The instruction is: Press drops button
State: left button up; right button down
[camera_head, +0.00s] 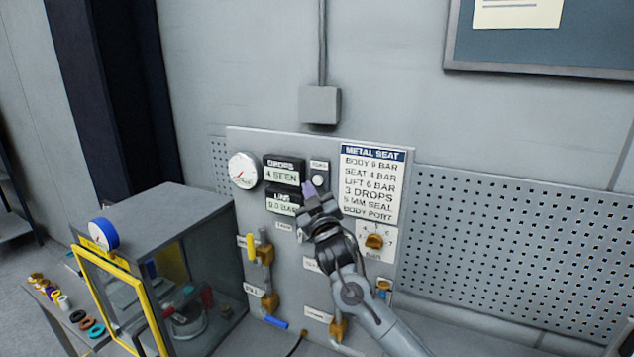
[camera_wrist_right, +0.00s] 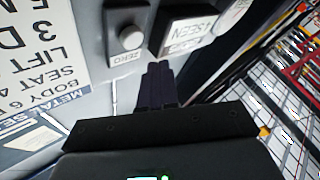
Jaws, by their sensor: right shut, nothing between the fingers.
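The drops display (camera_head: 282,175) on the grey panel reads "4 SEEN". Just right of it is a small box with a round pale button (camera_head: 319,180) under a small label. In the right wrist view the button (camera_wrist_right: 131,38) appears upside down, with a label reading "ZERO" (camera_wrist_right: 112,59). My right gripper (camera_head: 308,188) is shut and empty, its fingertips just below and left of the button in the head view. In the wrist view the dark fingers (camera_wrist_right: 159,72) point between the button and the display. Contact with the panel cannot be told. My left gripper is out of view.
A gauge (camera_head: 243,171) and a second display (camera_head: 283,202) sit nearby. A "METAL SEAT" sign (camera_head: 372,184) and an orange knob (camera_head: 375,241) are to the right. Valve handles (camera_head: 251,247) are below. A yellow-framed enclosure (camera_head: 150,204) stands left.

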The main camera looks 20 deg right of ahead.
aim_at(318, 180)
jog(key=shift+w+d, duration=0.7)
dwell(0.9)
dwell(0.6)
jog(key=shift+w+d, duration=0.1)
jog(key=shift+w+d, duration=0.15)
jog(key=shift+d, duration=0.05)
dwell(0.4)
